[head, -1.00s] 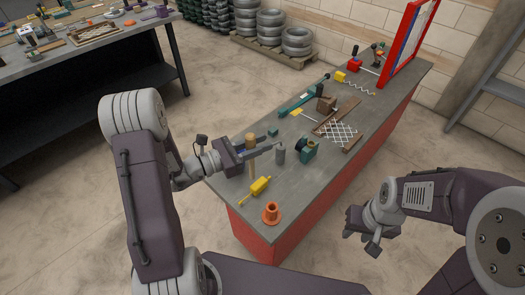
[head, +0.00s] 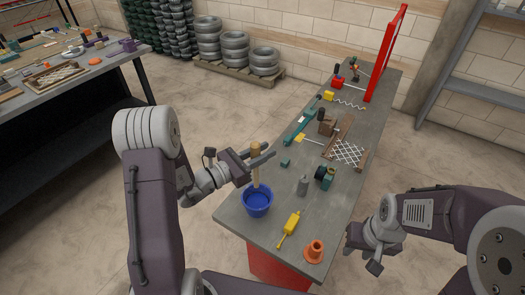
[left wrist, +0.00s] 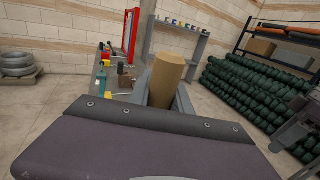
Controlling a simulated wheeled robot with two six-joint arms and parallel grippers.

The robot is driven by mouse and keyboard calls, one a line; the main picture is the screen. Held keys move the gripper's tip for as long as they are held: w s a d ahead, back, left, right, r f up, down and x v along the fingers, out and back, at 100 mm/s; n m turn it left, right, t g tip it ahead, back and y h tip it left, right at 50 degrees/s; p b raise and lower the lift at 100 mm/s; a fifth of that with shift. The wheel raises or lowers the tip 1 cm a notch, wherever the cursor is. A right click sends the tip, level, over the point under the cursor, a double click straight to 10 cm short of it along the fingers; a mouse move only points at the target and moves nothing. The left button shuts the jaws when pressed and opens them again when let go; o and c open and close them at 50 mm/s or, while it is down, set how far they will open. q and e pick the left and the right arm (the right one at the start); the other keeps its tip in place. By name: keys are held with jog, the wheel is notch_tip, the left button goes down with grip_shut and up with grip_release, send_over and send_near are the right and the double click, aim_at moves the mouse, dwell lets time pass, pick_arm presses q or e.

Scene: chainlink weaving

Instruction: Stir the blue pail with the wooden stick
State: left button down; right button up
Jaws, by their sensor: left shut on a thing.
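The blue pail (head: 257,205) stands on the near left part of the narrow workbench in the head view. My left gripper (head: 262,157) is shut on the wooden stick (head: 255,148) and holds it upright above the pail. The stick's lower end shows at the back of the pail's opening; I cannot tell how deep it reaches. In the left wrist view the stick (left wrist: 166,80) stands between the fingers, and the pail is hidden. My right gripper (head: 364,250) is empty, right of the bench; its jaw opening is unclear.
The bench (head: 240,223) edge is close to the pail's left.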

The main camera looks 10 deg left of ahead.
notch_tip(320, 180, down, 12)
jog(key=b, duration=1.1)
jog(key=shift+r, duration=0.25)
